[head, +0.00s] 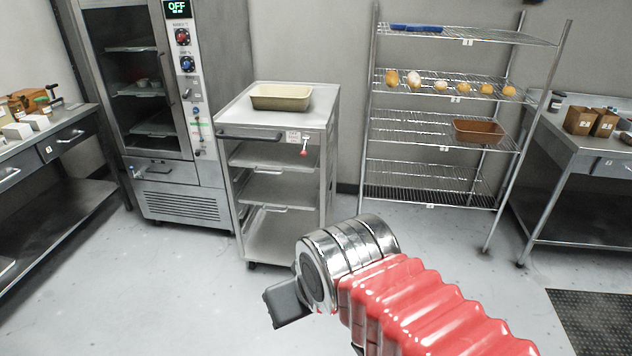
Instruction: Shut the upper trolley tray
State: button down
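A steel trolley (326,180) stands in the middle, left of the wire rack. How far each tray sticks out is hard to tell. My gripper (286,304) is in front of the trolley, lower and nearer to me, apart from it. Only a dark part of it shows; its fingers are not clear.
A beige loaf tin (281,97) stands on the trolley top. An oven (160,172) stands left, a wire rack (440,116) with rolls and a brown tin right. Steel benches flank both sides. A dark floor mat (600,325) lies at lower right. The floor before the trolley is clear.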

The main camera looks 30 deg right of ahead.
aim_at(282, 156)
jog(key=u, duration=0.35)
jog(key=i, duration=1.85)
jog(key=z, duration=0.45)
